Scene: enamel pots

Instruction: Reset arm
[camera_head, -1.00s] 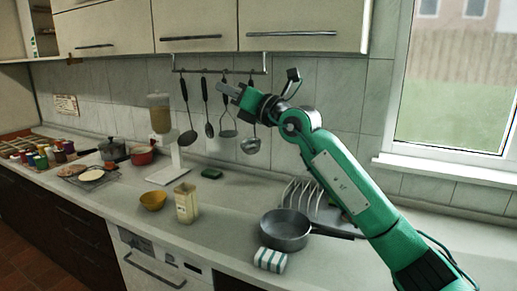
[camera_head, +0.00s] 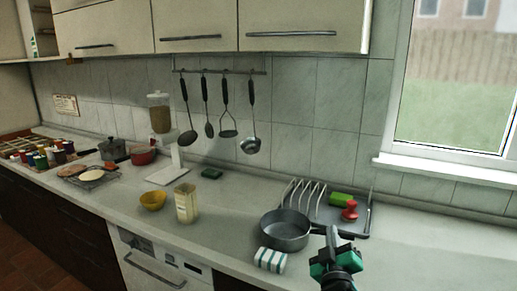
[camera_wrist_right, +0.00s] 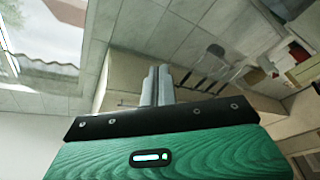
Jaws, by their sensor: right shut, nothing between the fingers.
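The wrist covers part of the area by the pan's handle. My left gripper is not in the head view. A dark pot (camera_head: 114,150) and a red pot (camera_head: 142,154) stand at the back left of the counter.
A dish rack (camera_head: 361,227) holds a green item (camera_head: 340,199) and a red item (camera_head: 349,213). A striped block (camera_head: 270,261) lies in front of the pan. The counter at right is clear.

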